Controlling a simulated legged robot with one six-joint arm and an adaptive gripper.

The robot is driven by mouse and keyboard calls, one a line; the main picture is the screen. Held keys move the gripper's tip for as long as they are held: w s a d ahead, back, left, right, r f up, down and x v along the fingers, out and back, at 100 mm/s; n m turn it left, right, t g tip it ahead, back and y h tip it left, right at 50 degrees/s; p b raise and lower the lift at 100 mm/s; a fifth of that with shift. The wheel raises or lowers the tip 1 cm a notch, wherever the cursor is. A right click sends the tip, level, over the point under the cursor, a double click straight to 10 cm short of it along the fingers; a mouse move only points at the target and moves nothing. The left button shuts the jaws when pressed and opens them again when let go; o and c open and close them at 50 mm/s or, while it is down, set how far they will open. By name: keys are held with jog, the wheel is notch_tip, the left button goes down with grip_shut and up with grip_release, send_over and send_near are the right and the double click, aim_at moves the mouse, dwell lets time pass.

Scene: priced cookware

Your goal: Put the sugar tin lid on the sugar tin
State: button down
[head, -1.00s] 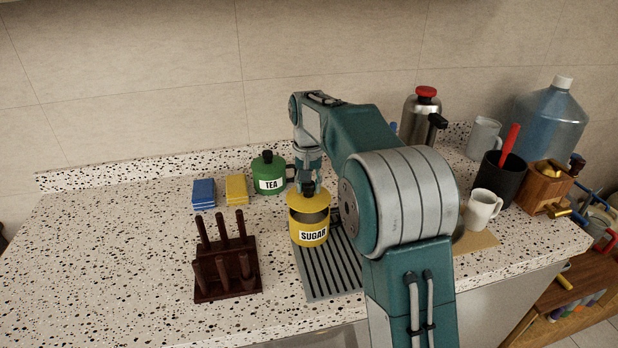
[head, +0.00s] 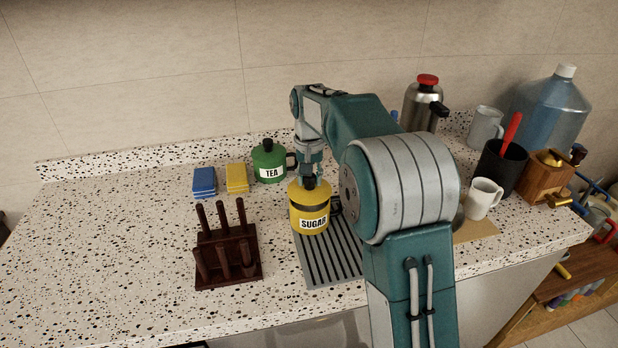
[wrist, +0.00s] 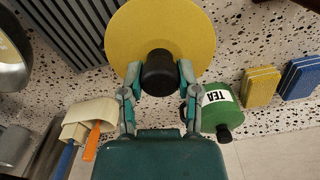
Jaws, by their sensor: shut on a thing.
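The yellow sugar tin (head: 311,224) with its SUGAR label stands upright on the ribbed grey mat. The yellow sugar tin lid (head: 303,194) is right above its mouth, roughly level, with a thin dark band between lid and tin; I cannot tell if they touch. In the wrist view the lid (wrist: 160,27) is a yellow disc with a black knob, and it hides the tin. My gripper (wrist: 158,74) is shut on that knob, one finger on each side. In the head view my gripper (head: 309,180) is above the tin.
A green TEA tin (head: 268,162) stands close behind to the left, beside yellow (head: 237,177) and blue (head: 204,181) sponges. A dark pegged rack (head: 228,262) is at front left. A white mug (head: 483,198) and black holder (head: 502,167) are right. The ribbed mat (head: 330,262) is bare in front.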

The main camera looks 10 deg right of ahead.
jog(key=shift+f, duration=0.1)
jog(key=shift+f, duration=0.8)
jog(key=shift+f, duration=0.4)
dwell(1.2)
jog(key=shift+c, duration=1.2)
grip_release()
jog(key=shift+o, duration=1.2)
